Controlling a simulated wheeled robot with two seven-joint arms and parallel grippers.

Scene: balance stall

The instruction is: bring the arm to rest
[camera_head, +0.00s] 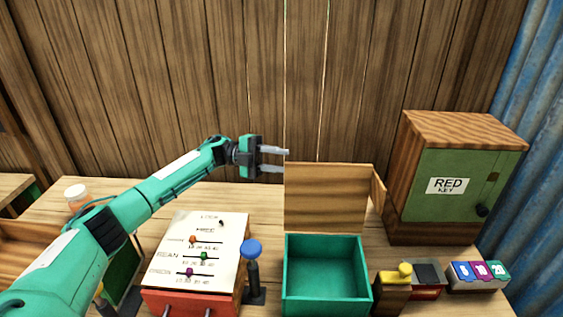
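My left arm (130,208) reaches in from the lower left, stretched up and to the right over the table. Its gripper (282,159) is raised in front of the plank wall, above and behind the slider panel. Its two grey fingers point right and stand apart with nothing between them. The gripper appears clear of everything around it. My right gripper is not in view.
A green-lined box (327,254) with a raised wooden lid (325,197) stands below right of the gripper. A slider panel (205,230), a blue-knobbed lever (251,249), a yellow-knobbed block (404,270) and a "RED KEY" cabinet (464,135) are on the table (265,205).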

